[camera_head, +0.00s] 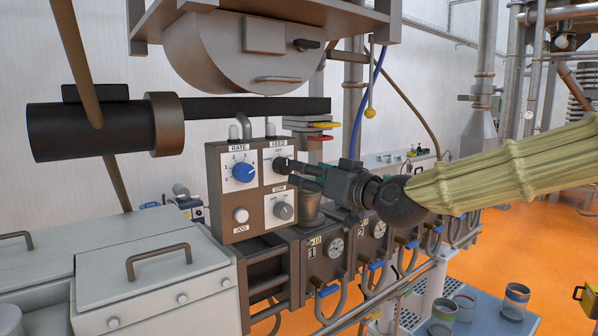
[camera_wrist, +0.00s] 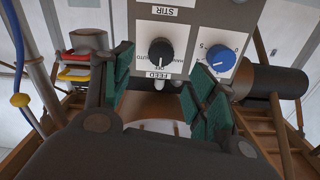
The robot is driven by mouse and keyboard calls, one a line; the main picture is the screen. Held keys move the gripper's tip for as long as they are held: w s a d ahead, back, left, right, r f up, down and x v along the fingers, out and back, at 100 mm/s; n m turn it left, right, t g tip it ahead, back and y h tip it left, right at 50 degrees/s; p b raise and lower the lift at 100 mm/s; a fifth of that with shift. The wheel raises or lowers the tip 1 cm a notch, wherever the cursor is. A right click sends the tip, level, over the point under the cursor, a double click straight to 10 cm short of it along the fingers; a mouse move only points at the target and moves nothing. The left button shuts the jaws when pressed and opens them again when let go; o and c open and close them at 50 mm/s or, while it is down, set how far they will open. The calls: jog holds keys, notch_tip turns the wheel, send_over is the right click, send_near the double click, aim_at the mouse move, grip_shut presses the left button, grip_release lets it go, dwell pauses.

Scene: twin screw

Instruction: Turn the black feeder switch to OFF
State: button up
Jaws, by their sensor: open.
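The black feeder switch (camera_head: 280,165) is a round knob under the FEED label at the upper right of the grey control panel (camera_head: 222,190). My gripper (camera_head: 295,174) is in front of the panel, close to the knob's right side. Its fingers, with green pads in the wrist view (camera_wrist: 162,88), stand apart with nothing between the pads. I cannot tell whether a fingertip touches the knob.
A blue RATE knob (camera_head: 243,172) is left of the switch. A grey STIR knob (camera_head: 283,211) is below it and a white JOG button (camera_head: 240,215) is at lower left. A funnel-like cup (camera_head: 308,207) stands below my gripper.

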jog(key=v, duration=0.3)
dwell(0.4)
jog(key=s+d+f+m+g+h, duration=0.1)
jog(key=s+f+m+g+h, duration=0.15)
jog(key=f, duration=1.75)
jog(key=s+d+f+m+g+h, duration=0.1)
jog(key=f+g+h, duration=0.15)
jog(key=f, duration=1.75)
jog(key=s+d+f+m+g+h, duration=0.1)
jog(key=s+d+f+g, duration=0.1)
jog(key=s+f, duration=0.6)
jog(key=s+d+f+g+h, duration=0.15)
jog(key=s+f, duration=0.25)
jog(key=f, duration=0.7)
jog(key=s+d+f+g+h, duration=0.1)
jog(key=s+d+f+g, duration=0.1)
jog(key=s+f, duration=0.3)
jog(key=s+d+f+g+h, duration=0.1)
jog(key=s+d+f, duration=0.4)
jog(key=s, duration=0.8)
jog(key=s+d+f+g+h, duration=0.1)
jog(key=s+d+f+g, duration=0.2)
jog(key=s+f, duration=0.3)
jog(key=s+m, duration=0.1)
jog(key=s, duration=0.2)
jog(key=shift+d+f, duration=0.2)
jog(key=shift+f, duration=0.05)
